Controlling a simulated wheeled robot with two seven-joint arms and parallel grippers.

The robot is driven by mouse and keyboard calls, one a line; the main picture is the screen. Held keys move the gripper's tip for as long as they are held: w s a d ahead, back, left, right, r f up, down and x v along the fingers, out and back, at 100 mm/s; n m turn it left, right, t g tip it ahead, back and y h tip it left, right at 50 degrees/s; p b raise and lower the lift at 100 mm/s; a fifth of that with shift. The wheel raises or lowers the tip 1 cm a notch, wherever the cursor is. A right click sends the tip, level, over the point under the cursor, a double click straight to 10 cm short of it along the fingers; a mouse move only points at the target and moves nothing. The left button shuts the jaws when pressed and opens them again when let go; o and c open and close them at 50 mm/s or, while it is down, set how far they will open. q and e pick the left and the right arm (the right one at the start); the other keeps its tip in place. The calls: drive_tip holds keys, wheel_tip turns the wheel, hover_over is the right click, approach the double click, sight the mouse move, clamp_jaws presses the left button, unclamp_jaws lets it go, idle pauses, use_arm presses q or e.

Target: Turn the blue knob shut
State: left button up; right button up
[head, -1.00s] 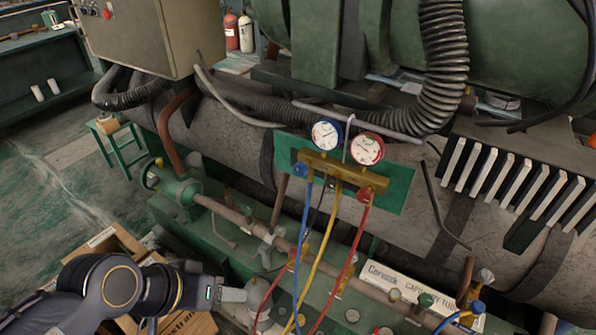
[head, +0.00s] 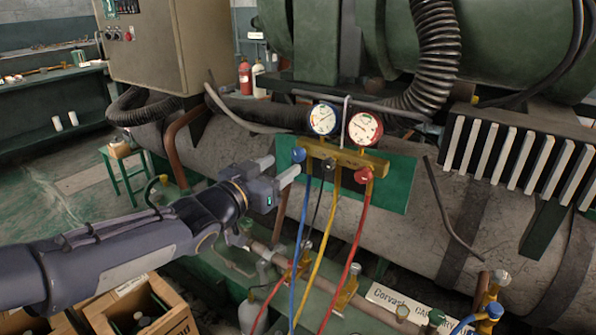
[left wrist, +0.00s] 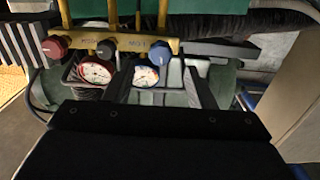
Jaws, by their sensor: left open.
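The blue knob (head: 298,155) sits at the left end of the brass manifold (head: 345,157), below the blue-rimmed gauge (head: 323,118). The red knob (head: 363,174) is at the right end, below the red-rimmed gauge (head: 365,129). My left gripper (head: 286,165) is open, its fingertips close to the blue knob from the left and front. I cannot tell whether they touch it. The left wrist view shows the manifold inverted, with the blue knob (left wrist: 160,52) right of centre and the red knob (left wrist: 53,47) at left. My right gripper is out of view.
Blue (head: 301,240), yellow (head: 325,240) and red (head: 356,245) hoses hang from the manifold. A green plate (head: 400,180) stands behind it. A corrugated black duct (head: 437,50) is above right. An open cardboard box (head: 100,318) is at lower left.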

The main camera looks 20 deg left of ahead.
sight(296, 156)
use_arm(q)
drive_tip(key=x, duration=0.7)
drive_tip(key=shift+w+b, duration=0.1)
drive_tip(key=shift+b, duration=0.3)
drive_tip(key=shift+c, duration=0.2)
drive_tip(key=c, duration=0.9)
